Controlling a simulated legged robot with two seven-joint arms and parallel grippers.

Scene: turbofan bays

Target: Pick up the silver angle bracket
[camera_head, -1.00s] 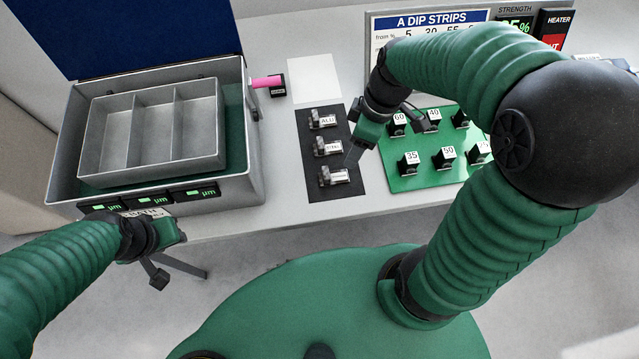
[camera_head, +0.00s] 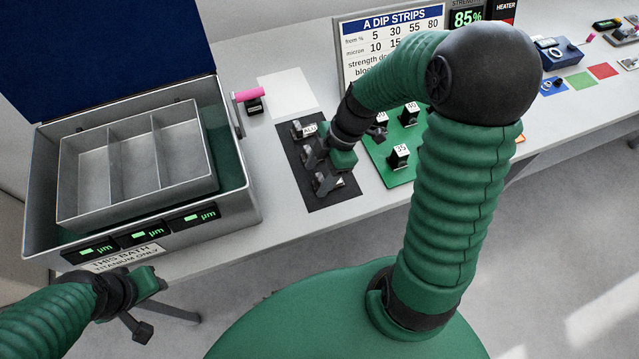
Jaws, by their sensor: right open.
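Three small silver metal pieces lie in a column on a dark mat (camera_head: 340,197). The far one (camera_head: 298,130) has a white label that seems to read ALU. The near one (camera_head: 326,186) and the middle one are partly covered by my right gripper (camera_head: 318,166). I cannot tell which is the angle bracket. My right gripper is open, low over the mat beside the middle and near pieces; contact is unclear. My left gripper (camera_head: 148,308) is at lower left, in front of the bench and far from the mat; its jaw state is unclear.
A grey bath (camera_head: 245,205) with a three-compartment tray (camera_head: 212,178) stands left of the mat. A pink-handled item (camera_head: 250,95) and a white sheet (camera_head: 287,93) lie behind. A green board (camera_head: 378,160) with black labelled blocks and a dip-strips sign (camera_head: 388,35) stand right.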

